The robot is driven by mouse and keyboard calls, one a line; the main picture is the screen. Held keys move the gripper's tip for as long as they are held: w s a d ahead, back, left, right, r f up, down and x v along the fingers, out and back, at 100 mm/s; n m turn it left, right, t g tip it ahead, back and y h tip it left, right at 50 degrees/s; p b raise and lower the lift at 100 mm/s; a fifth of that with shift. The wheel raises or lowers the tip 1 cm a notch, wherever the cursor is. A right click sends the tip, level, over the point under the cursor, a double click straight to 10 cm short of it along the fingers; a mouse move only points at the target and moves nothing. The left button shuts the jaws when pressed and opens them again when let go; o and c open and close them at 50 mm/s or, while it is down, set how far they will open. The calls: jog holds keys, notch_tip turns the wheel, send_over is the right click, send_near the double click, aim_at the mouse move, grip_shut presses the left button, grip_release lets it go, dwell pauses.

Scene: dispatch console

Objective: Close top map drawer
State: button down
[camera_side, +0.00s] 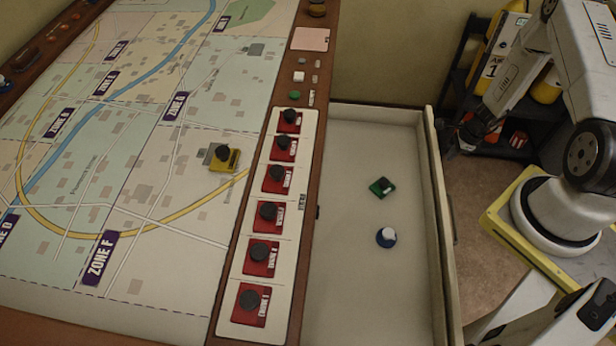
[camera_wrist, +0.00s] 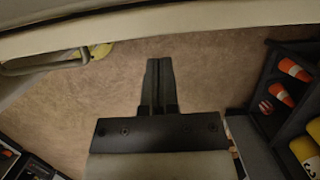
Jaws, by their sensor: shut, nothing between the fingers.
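The top map drawer (camera_side: 345,245) is pulled open to the right of the map table in the side view. A green piece (camera_side: 381,187) and a blue and white piece (camera_side: 386,237) lie inside it. Its front panel (camera_side: 441,230) carries a handle on the outer face. In the wrist view, the drawer front (camera_wrist: 170,28) crosses the top, with the handle (camera_wrist: 50,64) at the left. My gripper (camera_wrist: 158,62) is shut and empty, below the drawer front in that picture and apart from it. In the side view my gripper (camera_side: 468,140) is outside the drawer, near its far right corner.
The map board (camera_side: 140,190) fills the left, with a row of red pieces on a white strip (camera_side: 282,150). A dark shelf (camera_side: 460,75) with yellow items stands behind my gripper. Bare floor (camera_side: 485,190) lies right of the drawer front.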

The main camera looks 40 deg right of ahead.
jog(key=shift+w+a, duration=0.45)
jog(key=shift+a, duration=0.05)
jog(key=w+a, duration=2)
jog(key=shift+s+d, duration=0.1)
jog(key=shift+d, duration=0.05)
dwell(0.4)
jog(key=s+d+r, duration=0.4)
jog(key=r, duration=0.5)
jog(key=shift+s+d+r, duration=0.2)
jog(key=shift+s+r, duration=0.05)
jog(key=shift+r, duration=0.1)
dwell(0.4)
